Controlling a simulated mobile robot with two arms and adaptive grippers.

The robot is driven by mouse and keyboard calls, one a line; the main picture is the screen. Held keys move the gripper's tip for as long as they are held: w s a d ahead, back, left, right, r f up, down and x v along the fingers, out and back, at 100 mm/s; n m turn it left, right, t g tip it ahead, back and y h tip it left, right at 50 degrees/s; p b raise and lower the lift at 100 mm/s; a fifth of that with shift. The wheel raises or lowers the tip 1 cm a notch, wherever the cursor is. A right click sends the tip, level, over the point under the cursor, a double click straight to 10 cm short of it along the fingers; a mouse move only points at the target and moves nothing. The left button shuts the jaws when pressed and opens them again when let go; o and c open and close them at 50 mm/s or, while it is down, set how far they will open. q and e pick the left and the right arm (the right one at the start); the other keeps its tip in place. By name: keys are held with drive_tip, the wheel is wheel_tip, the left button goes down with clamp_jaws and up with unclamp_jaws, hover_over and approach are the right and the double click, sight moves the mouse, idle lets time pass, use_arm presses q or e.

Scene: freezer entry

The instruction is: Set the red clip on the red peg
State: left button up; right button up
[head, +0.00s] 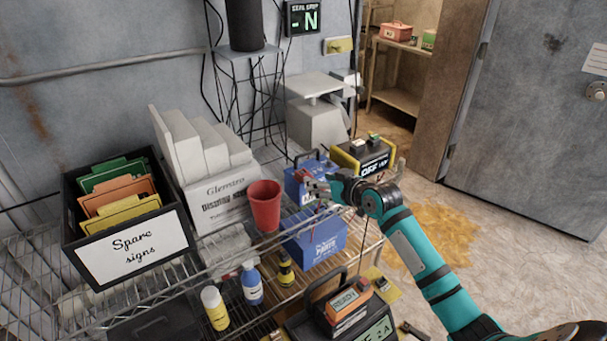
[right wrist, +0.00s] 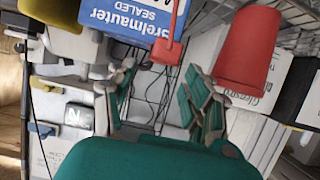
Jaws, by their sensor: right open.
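My right gripper (head: 318,188) is open and reaches over the shelf beside a blue box (head: 297,188). A small red piece (head: 303,176) shows close to its fingertips; I cannot tell whether it is the red clip or the red peg. In the right wrist view the open fingers (right wrist: 155,98) are apart with nothing between them. A thin red piece (right wrist: 167,52) stands in front of the blue box's printed face (right wrist: 130,22), beyond the fingers. No second red clip or peg can be made out. My left gripper is not in view.
A red cup (head: 265,207) stands close by on the left. A black crate of signs (head: 75,233) is at left. Floor at right is open.

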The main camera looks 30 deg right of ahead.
drive_tip(key=shift+p+x, duration=0.75)
drive_tip(key=shift+x, duration=1.6)
drive_tip(key=shift+s+d, duration=0.1)
clamp_jaws()
